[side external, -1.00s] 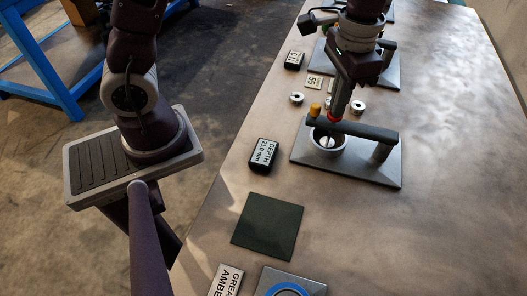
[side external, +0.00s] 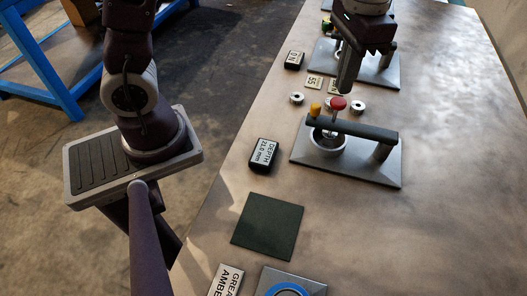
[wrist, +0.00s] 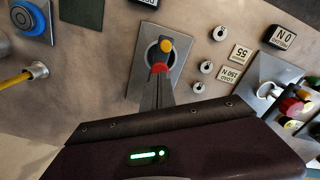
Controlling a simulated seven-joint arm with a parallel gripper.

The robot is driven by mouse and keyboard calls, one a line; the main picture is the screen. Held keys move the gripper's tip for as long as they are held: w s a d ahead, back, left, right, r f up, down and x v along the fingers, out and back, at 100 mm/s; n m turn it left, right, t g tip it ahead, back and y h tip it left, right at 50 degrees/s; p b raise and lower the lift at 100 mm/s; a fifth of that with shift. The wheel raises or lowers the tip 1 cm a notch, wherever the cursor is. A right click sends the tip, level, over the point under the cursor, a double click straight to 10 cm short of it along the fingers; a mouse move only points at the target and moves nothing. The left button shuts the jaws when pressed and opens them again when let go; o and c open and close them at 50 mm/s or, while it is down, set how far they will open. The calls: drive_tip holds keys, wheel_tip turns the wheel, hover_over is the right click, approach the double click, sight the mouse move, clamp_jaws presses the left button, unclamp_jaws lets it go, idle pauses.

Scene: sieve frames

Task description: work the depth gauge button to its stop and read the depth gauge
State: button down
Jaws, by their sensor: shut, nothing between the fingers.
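The depth gauge stand has a grey base plate (side external: 370,168), a dark crossbar (side external: 360,131) and a pale round cup (side external: 327,148) under the bar. Its red button (side external: 338,103) stands raised on a thin stem above the bar, beside a yellow knob (side external: 315,109). The red button also shows in the wrist view (wrist: 160,68), just beyond my fingertips. My gripper (side external: 345,90) is shut and empty, a little above the button and apart from it. The depth gauge display (side external: 264,154) reads "DEPTH" and a value in mm that looks like 21.0, its digits small.
A second fixture (side external: 378,73) stands behind, with a "0 N" display (side external: 294,60) to its left. Small metal pieces (side external: 297,97) and a "55" card (side external: 314,82) lie between. A dark mat (side external: 268,227) and a blue-ringed plate (side external: 288,289) are nearer. The table's right side is clear.

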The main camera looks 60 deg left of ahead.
drive_tip(key=shift+r, duration=0.1)
drive_tip(key=shift+r, duration=2.05)
drive_tip(key=s+a+r+n+t, duration=0.1)
drive_tip(key=s+a+t, duration=0.1)
drive_tip(key=s, duration=0.7)
drive_tip(key=s+a+r+n+t, duration=0.1)
drive_tip(key=s+a+n+t, duration=0.1)
drive_tip(key=s+a, duration=0.3)
drive_tip(key=s+t, duration=0.1)
drive_tip(key=s, duration=0.3)
drive_tip(key=shift+s+a+t, duration=0.3)
drive_tip(key=shift+s, duration=0.1)
